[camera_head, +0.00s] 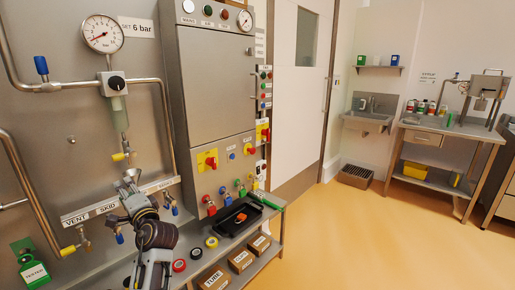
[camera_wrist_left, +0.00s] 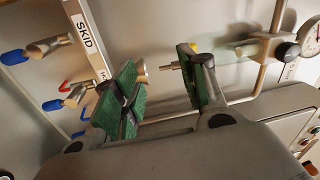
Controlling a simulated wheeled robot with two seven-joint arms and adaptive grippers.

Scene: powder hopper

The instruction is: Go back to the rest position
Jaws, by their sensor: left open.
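My left gripper (camera_head: 130,181) is raised in front of the steel panel at the left of the head view, close to the VENT/SKID label strip (camera_head: 118,201). In the left wrist view my left gripper (camera_wrist_left: 167,86) has its two green-padded fingers apart, with nothing held between them. A small metal fitting (camera_wrist_left: 176,66) shows beyond the gap between the fingers; I cannot tell how far behind them it is. My right gripper is not in view.
A pressure gauge (camera_head: 103,34) and pipes with blue-capped ends are on the panel. A grey control cabinet (camera_head: 215,90) stands to its right. Below, a steel bench carries a black tray (camera_head: 238,218), tape rolls and padlocks. The yellow floor (camera_head: 350,235) at right is clear.

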